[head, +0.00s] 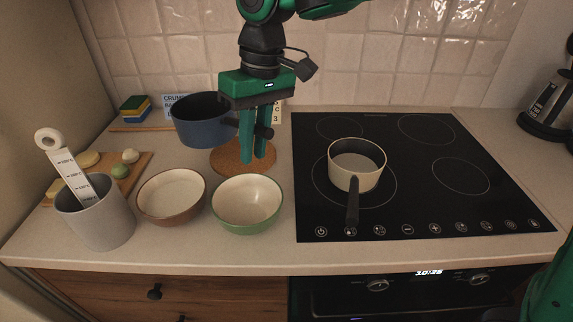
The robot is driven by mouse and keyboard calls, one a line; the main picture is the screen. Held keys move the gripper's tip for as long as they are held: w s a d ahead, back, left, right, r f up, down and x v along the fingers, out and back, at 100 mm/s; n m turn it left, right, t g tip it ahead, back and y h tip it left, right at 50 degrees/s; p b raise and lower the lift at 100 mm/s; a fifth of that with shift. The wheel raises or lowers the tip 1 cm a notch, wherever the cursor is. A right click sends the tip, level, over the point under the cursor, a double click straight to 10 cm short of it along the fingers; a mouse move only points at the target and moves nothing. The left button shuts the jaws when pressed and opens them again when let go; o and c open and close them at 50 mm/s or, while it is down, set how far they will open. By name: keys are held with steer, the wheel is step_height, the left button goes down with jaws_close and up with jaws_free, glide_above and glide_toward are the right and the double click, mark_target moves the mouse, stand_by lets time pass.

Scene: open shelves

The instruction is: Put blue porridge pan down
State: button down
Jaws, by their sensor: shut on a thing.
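The blue porridge pan (196,128) is at the back left of the counter in the head view, dark inside and blue outside. Its handle points right, toward my gripper (257,158). My gripper points down and is shut on the pan's handle; the fingers partly hide the handle. A round cork mat (229,162) lies below and beside the gripper. The pan appears up and left of the mat's centre; I cannot tell whether its base touches anything.
A cream pan (356,170) stands on the black hob (420,205) at the right. A brown bowl (171,211) and a green bowl (247,218) stand in front of the mat. A grey pot (100,225), a wooden board (134,163) and sponges (135,108) are at the left.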

steer(key=shift+w+d+f, duration=0.5)
steer(key=shift+d+f, duration=0.65)
steer(key=shift+f, duration=0.25)
steer(key=shift+w+d+f, duration=0.45)
steer(key=shift+d+f, duration=0.7)
steer(key=shift+f, duration=0.3)
steer(key=shift+w+d+f, duration=0.5)
steer(key=shift+d+f, duration=0.65)
steer(key=shift+f, duration=0.25)
steer(key=c, duration=1.7)
jaws_free()
steer(key=shift+o, duration=0.2)
step_height(320, 180, up, 12)
steer(key=d, duration=0.1)
steer(key=shift+w+d, duration=0.4)
